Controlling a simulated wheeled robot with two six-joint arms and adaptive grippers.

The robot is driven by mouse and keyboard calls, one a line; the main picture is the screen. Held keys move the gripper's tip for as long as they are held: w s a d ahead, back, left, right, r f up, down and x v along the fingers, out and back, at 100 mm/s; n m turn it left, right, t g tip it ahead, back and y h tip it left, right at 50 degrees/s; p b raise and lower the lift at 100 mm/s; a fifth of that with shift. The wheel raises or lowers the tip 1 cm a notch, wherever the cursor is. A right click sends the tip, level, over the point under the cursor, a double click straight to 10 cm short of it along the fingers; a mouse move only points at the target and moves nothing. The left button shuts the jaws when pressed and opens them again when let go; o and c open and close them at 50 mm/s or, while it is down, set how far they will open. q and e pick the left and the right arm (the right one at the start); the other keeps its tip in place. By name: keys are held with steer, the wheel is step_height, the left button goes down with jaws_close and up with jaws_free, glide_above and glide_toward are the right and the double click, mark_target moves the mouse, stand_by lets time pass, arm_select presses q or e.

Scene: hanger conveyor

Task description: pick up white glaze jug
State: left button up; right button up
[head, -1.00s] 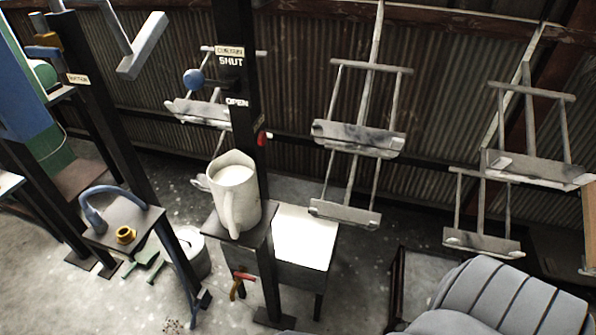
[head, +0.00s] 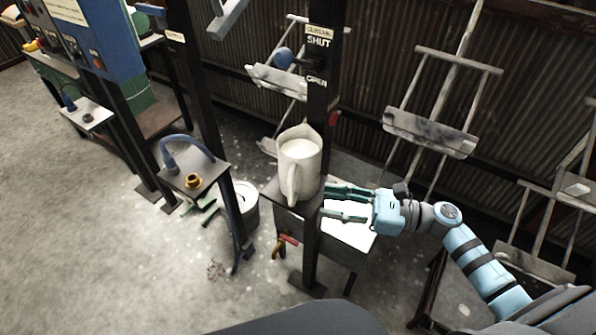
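The white glaze jug (head: 300,165) stands upright on a small dark stand (head: 309,204) near the middle of the head view. It holds white liquid, and its handle faces toward me. My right gripper (head: 325,202) reaches in from the right, with its green fingers spread apart. The fingertips are close to the jug's lower right side; I cannot tell whether they touch it. My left gripper is out of view.
Hanging racks (head: 430,132) fill the right. A small table (head: 197,178) with a blue hose and a bucket (head: 246,203) stand left. Open floor lies at far left.

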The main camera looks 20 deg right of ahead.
mark_target(291, 201)
steer(key=x, duration=0.3)
steer(key=p+x, duration=0.1)
steer(key=x, duration=0.5)
steer(key=shift+w+r+p, duration=0.25)
steer(key=shift+r+p, duration=0.05)
steer(key=shift+r, duration=0.1)
steer(key=shift+w+a+f, duration=0.1)
steer(key=shift+w+a, duration=0.05)
steer(key=shift+a, duration=0.05)
steer(key=shift+d, duration=0.1)
jaws_close()
